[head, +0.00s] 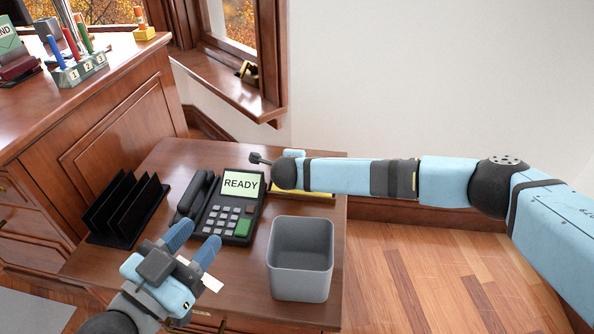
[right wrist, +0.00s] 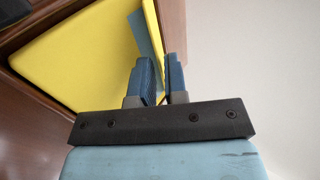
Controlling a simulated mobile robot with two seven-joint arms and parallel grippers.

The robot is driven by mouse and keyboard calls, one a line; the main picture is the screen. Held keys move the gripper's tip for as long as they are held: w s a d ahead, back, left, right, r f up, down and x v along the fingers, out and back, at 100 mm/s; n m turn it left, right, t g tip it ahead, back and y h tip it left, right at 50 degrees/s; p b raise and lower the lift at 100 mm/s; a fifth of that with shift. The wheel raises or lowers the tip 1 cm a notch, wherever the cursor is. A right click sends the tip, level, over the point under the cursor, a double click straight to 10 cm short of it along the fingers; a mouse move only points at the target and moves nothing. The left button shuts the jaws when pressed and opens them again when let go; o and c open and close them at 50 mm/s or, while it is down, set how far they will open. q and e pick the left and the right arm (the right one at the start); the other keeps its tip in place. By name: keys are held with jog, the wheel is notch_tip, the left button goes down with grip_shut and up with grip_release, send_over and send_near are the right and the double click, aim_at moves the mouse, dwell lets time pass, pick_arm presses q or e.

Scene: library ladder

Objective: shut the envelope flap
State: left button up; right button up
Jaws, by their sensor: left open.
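I cannot pick out an envelope with certainty. A white paper-like piece (head: 206,277) shows partly at my left gripper (head: 197,240); the gripper hides the rest. That gripper is open over the front of the desk, fingers towards the phone. A flat yellow thing (head: 318,194) lies at the back right of the desk, mostly hidden by my right arm. The right wrist view shows a broad yellow surface (right wrist: 80,55) with a blue-grey strip (right wrist: 147,38) at its edge. My right gripper's fingers (right wrist: 165,62) are close together beside the strip; whether they grip it is unclear.
A phone (head: 222,208) reading READY stands mid-desk (head: 165,265). A black rack (head: 125,210) is left of it, and a grey bin (head: 300,258) stands at the front right. A higher cabinet (head: 110,120) with a numbered pen holder (head: 80,68) rises at the left.

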jog(key=shift+w+f, duration=0.25)
jog(key=shift+w, duration=0.1)
jog(key=shift+c, duration=0.2)
grip_shut()
jog(key=shift+s+a+t, duration=0.15)
jog(key=shift+a+t, duration=0.05)
jog(key=shift+t, duration=0.2)
jog(key=shift+d+f+t, duration=0.15)
jog(key=shift+f+t, duration=0.05)
jog(key=shift+t, duration=0.1)
